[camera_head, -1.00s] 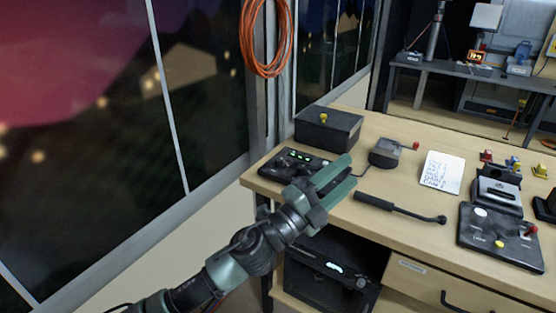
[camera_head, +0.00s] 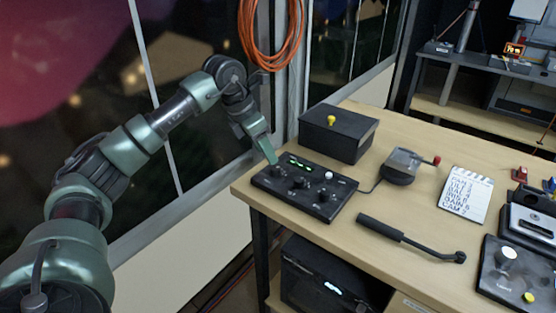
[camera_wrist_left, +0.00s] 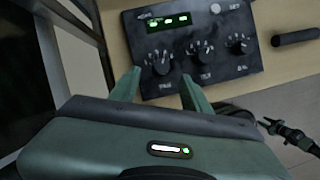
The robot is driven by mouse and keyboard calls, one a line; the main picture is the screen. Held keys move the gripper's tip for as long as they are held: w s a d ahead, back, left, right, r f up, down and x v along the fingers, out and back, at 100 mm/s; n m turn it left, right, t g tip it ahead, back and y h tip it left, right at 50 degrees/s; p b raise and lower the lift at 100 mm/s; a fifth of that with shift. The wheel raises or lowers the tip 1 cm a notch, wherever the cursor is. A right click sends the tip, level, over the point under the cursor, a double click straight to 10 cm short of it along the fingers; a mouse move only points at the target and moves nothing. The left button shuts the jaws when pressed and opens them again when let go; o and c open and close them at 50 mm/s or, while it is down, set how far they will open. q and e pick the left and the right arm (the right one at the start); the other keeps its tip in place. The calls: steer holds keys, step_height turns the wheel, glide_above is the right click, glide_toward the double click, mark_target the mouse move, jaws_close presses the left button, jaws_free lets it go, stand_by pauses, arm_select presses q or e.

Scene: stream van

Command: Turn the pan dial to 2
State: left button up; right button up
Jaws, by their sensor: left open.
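The black control box (camera_head: 305,186) lies at the near left corner of the wooden desk, with several small green lights and a row of three black dials. In the left wrist view the pan dial (camera_wrist_left: 162,62) is the leftmost of the row, above the label PAN. Its pointer setting is too small to read. My left gripper (camera_head: 271,154) reaches down over the box's left end. In the left wrist view its open fingers (camera_wrist_left: 160,76) point at the pan dial, one on each side of its lower part. I cannot tell whether they touch it.
A taller black box (camera_head: 338,135) with a yellow knob stands behind the control box. A small grey device (camera_head: 402,165) with a red-tipped lever, a black handle bar (camera_head: 408,238) and a written card (camera_head: 465,194) lie to the right. The window wall (camera_head: 90,110) is on the left.

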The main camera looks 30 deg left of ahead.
mark_target(275, 168)
arm_select(q)
steer(key=x, duration=0.4)
steer(key=shift+d+f, duration=0.15)
steer(key=shift+f, duration=0.1)
steer(key=shift+p+x, duration=0.3)
steer(key=shift+x, duration=0.65)
jaws_close()
arm_select(e)
steer(key=shift+s+a+r, duration=0.1)
steer(key=shift+s+r, duration=0.05)
steer(key=shift+s, duration=0.5)
steer(key=shift+s+r, duration=0.1)
steer(key=shift+s, duration=0.5)
